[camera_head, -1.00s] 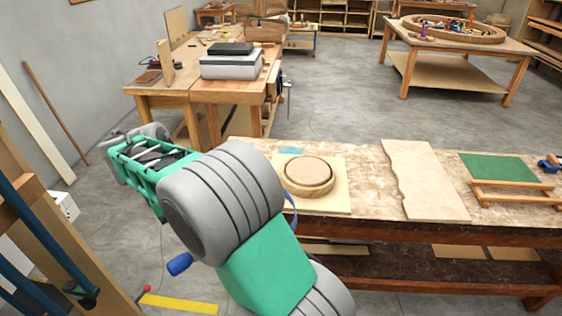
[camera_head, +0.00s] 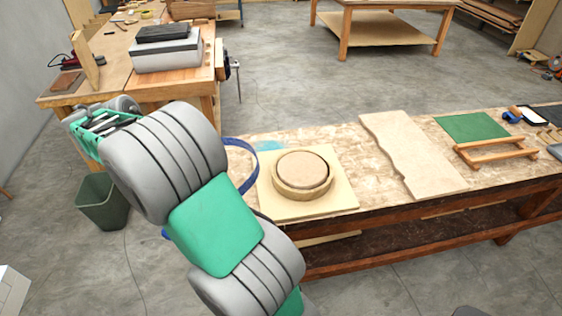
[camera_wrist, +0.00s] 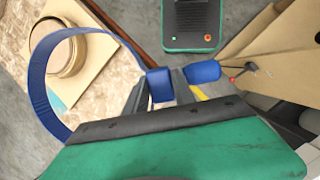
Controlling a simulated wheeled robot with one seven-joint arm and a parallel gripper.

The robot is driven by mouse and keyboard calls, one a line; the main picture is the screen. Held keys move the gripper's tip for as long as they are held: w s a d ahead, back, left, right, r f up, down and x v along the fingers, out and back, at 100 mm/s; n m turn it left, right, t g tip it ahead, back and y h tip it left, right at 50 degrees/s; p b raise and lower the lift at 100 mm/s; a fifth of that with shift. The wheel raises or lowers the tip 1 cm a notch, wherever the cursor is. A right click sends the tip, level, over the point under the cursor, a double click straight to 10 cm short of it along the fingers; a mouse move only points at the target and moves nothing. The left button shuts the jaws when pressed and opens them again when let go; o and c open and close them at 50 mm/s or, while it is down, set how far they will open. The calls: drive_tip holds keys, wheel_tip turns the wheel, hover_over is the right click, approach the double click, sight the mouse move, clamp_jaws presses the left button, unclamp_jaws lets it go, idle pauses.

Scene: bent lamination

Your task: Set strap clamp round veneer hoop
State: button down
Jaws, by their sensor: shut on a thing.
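The veneer hoop (camera_head: 288,188) is a pale wooden ring around a round form, on a square board on the workbench. It also shows at the upper left of the wrist view (camera_wrist: 78,68). The strap clamp (camera_head: 243,149) is a blue band in an open loop with a blue block and handle. In the wrist view, my gripper (camera_wrist: 163,86) is shut on the strap clamp (camera_wrist: 40,88) at its block, and the loop extends left. The loop is held beside the hoop, not around it. My arm hides the gripper in the head view.
The square board (camera_head: 335,203) lies on the workbench (camera_head: 350,148). A wavy-edged plank (camera_head: 415,155), a green mat (camera_head: 472,127) and a wooden frame (camera_head: 497,152) lie to the right. A dark bin (camera_head: 102,203) stands on the floor at left.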

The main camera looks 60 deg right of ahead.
drive_tip(key=s+d+f+n, duration=0.1)
drive_tip(key=s+d+n, duration=0.35)
drive_tip(key=d, duration=1.15)
drive_tip(key=s+d+f+n+t+b, duration=0.1)
drive_tip(key=s+d+f+b, duration=0.1)
drive_tip(key=s+d, duration=0.5)
drive_tip(key=s+d+f+n+b, duration=0.1)
drive_tip(key=s+d+f+b, duration=0.2)
drive_tip(key=s+d, duration=0.4)
drive_tip(key=shift+s+d+f+t+h, duration=0.2)
drive_tip(key=shift+s+f+t+h, duration=0.15)
drive_tip(key=shift+s, duration=0.8)
drive_tip(key=shift+f, duration=0.45)
